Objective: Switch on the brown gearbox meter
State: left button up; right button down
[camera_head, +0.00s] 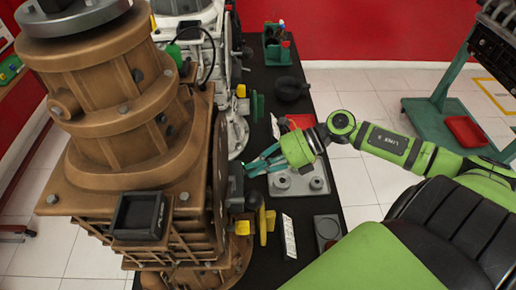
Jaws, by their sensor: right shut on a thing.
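The brown gearbox (105,110) stands large on the left. Its meter (139,215), a small black box with a dark screen, is fixed on its front. My right gripper (249,169) reaches in from the right, with its teal fingers at the right side of the brown gearbox, well away from the meter's screen. It is shut on a small part there, which the fingers mostly hide, so I cannot tell exactly what it is. My left gripper is not in view.
Yellow knobs (265,222) stick out from the gearbox's right side below my gripper. A grey plate with round parts (302,183) lies on the black table under my wrist. A white engine (190,45) stands behind. A teal stand (450,125) is at the right.

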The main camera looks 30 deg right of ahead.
jog(key=shift+s+f, duration=0.1)
jog(key=shift+f, duration=0.05)
jog(key=c, duration=1.4)
grip_release()
